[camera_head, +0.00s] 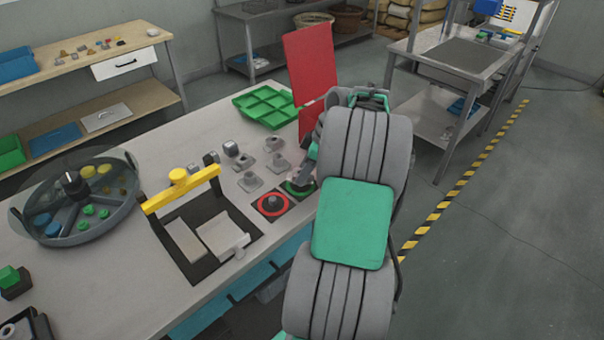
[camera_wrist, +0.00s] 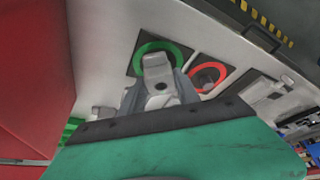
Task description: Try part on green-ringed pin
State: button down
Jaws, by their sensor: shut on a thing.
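The green-ringed pin's pad (camera_head: 298,188) lies near the table's right edge, partly hidden by my arm. In the wrist view its green ring (camera_wrist: 143,50) shows behind a light grey part (camera_wrist: 157,68). My gripper (camera_wrist: 158,98) is shut on this part and holds it over the ring. The pin is hidden behind the part, so I cannot tell whether the part is around it or above it. The red-ringed pin (camera_head: 272,203) stands beside the green ring, bare; its ring also shows in the wrist view (camera_wrist: 193,77).
Several loose grey parts (camera_head: 250,182) lie just behind the rings. A green compartment tray (camera_head: 243,105) and an upright red panel (camera_head: 311,62) stand farther back. A yellow-handled fixture (camera_head: 181,190) and a round divided container (camera_head: 75,239) are to the left.

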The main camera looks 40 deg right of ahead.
jog(key=shift+f, duration=0.1)
jog(key=shift+r+p, duration=0.9)
jog(key=shift+r, duration=0.3)
jog(key=shift+r, duration=0.1)
notch_tip(320, 180, up, 4)
jog(key=p, duration=0.3)
